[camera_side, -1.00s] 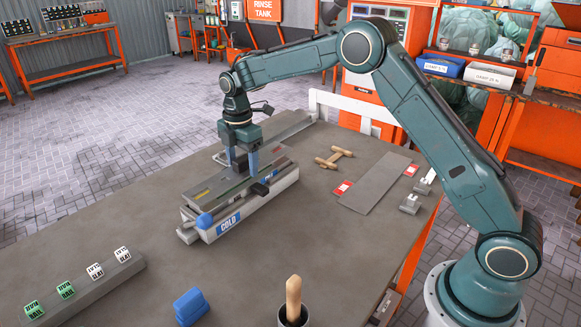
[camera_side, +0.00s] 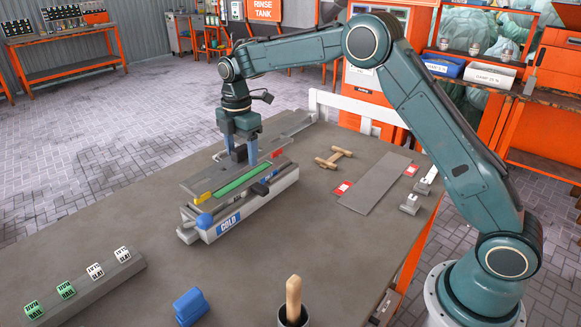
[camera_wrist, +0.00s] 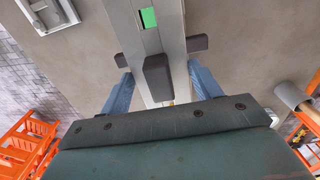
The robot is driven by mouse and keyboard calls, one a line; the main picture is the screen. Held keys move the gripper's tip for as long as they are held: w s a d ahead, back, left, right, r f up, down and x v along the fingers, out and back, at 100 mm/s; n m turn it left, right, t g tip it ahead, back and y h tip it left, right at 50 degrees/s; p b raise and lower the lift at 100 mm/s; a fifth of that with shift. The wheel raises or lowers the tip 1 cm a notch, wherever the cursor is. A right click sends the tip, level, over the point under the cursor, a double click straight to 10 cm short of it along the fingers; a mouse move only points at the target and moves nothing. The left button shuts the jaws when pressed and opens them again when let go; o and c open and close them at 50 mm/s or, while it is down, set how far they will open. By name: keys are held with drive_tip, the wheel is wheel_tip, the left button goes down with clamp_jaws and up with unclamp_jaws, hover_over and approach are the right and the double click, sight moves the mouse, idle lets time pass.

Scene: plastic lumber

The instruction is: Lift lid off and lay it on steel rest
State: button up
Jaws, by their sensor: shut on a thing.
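The lid (camera_side: 203,181) is a long grey plate with a dark block on top. It is raised a little above the mould (camera_side: 284,190), a long pale box with a blue COLD label. A green strip (camera_side: 243,181) shows in the gap beneath the lid. My gripper (camera_side: 241,157) is shut on the lid near its middle. In the wrist view the lid (camera_wrist: 173,68) and its dark block (camera_wrist: 157,77) lie between my blue fingers (camera_wrist: 162,90). A flat grey plate (camera_side: 374,184) lies on the table to the right; I cannot tell if it is the steel rest.
Red-white tags (camera_side: 342,188) flank the grey plate, with small metal brackets (camera_side: 409,204) to its right. A wooden piece (camera_side: 334,158) lies between mould and plate. A blue block (camera_side: 190,306) and a cup with a wooden handle (camera_side: 293,300) stand in front.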

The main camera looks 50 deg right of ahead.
sight(281, 145)
drive_tip(key=shift+s+d, duration=0.1)
drive_tip(key=shift+d, duration=0.5)
drive_tip(key=s+d, duration=0.1)
drive_tip(key=d, duration=0.2)
drive_tip(key=s+d, duration=0.1)
drive_tip(key=d, duration=0.2)
drive_tip(key=s+d+f, duration=0.1)
drive_tip(key=d, duration=0.3)
drive_tip(key=shift+s, duration=0.1)
drive_tip(key=s+d+f, duration=0.3)
drive_tip(key=s+d, duration=1.7)
drive_tip(key=d, duration=0.1)
drive_tip(key=shift+s+d, duration=0.15)
drive_tip(key=shift+s, duration=0.15)
drive_tip(key=shift+f, duration=3.4)
drive_tip(key=shift+f, duration=0.65)
